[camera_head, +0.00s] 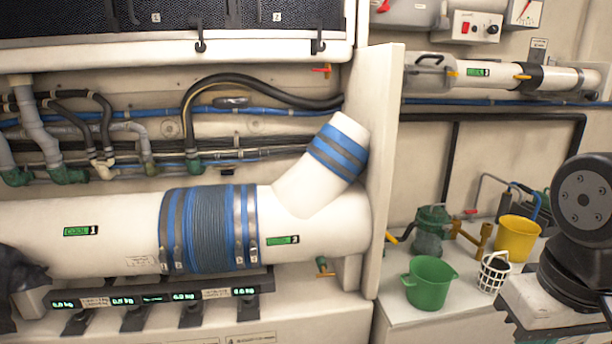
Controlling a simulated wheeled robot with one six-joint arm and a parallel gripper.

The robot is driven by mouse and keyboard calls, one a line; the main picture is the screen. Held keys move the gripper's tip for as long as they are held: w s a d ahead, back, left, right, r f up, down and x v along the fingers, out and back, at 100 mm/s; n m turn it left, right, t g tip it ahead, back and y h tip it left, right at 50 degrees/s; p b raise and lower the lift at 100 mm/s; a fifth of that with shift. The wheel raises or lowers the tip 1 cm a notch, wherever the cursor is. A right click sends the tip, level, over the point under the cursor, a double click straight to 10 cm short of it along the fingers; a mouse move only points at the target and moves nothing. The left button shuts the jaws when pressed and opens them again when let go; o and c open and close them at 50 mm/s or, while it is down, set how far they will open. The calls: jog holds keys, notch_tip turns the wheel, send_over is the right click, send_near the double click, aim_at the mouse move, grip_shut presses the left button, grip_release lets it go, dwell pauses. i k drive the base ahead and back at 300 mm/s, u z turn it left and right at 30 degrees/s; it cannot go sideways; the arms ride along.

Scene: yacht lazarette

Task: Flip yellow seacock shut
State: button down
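I cannot tell for sure which part is the yellow seacock. A yellow-brown valve-like fitting (483,238) stands on the right-hand counter, left of the yellow bucket. A short yellow lever (391,238) sticks out by the edge of the white upright panel, left of a green strainer-like body (432,228). Small yellow levers also show on the upper right pipe, one at its left part (455,73) and one near its middle (522,76). Whether any is open or shut is too small to tell. My gripper is not recognisable in this view; dark arm joints of mine fill the right edge.
A green bucket (430,283), a white basket (493,272) and a yellow bucket (517,238) stand on the counter (408,318). A white upright panel (383,170) divides it from the large white pipe (110,215). A dark shape (18,272) is cut off at the left edge.

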aim_at(388, 236)
jog(key=u, duration=0.1)
jog(key=i, duration=0.95)
jog(key=z, duration=0.4)
